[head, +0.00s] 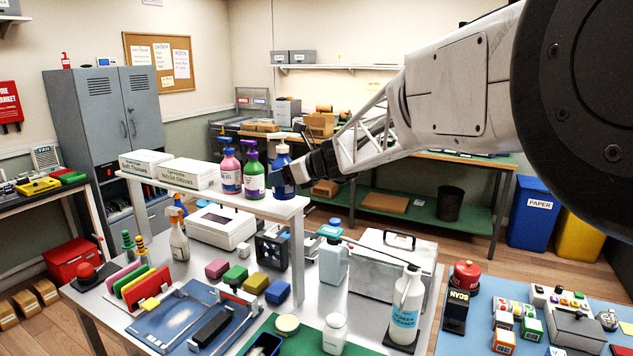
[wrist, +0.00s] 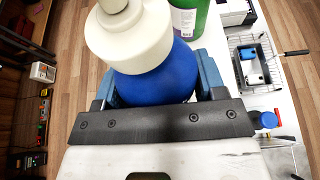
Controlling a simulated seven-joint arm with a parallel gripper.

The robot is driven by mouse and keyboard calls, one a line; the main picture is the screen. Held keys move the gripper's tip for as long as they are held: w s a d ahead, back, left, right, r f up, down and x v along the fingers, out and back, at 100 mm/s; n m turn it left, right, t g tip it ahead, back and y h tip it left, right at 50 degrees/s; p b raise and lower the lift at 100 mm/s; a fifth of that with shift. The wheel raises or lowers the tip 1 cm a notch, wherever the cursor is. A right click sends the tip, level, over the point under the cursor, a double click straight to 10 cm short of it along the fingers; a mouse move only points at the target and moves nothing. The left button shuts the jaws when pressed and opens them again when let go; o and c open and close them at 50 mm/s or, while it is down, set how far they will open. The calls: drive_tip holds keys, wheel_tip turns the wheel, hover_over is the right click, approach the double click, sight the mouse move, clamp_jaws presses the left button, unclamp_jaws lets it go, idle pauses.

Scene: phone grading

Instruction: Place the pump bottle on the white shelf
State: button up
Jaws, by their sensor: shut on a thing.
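The pump bottle (head: 284,186) is blue with a white pump top. It is upright at the right end of the white shelf (head: 236,200). I cannot tell whether its base touches the shelf or is just above it. My gripper (head: 287,174) comes from the right and is shut around the bottle. In the wrist view, the blue bottle (wrist: 160,84) with its white collar sits between the two fingers of my gripper (wrist: 158,92). Its base is hidden there.
A green-and-purple bottle (head: 252,174) and a blue-and-pink bottle (head: 231,172) stand just left on the shelf, with white boxes (head: 192,173) further left. A crowded bench (head: 110,310) lies below. A spray bottle (head: 179,240) stands under the shelf's front.

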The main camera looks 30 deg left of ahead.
drive_tip(key=shift+w+a+f, duration=0.15)
drive_tip(key=shift+w+a, duration=1.65)
drive_tip(key=shift+w, duration=0.1)
drive_tip(key=shift+w+a+f, duration=0.15)
drive_tip(key=shift+f, duration=0.8)
drive_tip(key=shift+w+a+f, duration=0.15)
drive_tip(key=shift+f, duration=0.75)
drive_tip(key=shift+f, duration=0.1)
drive_tip(key=o, duration=1.1)
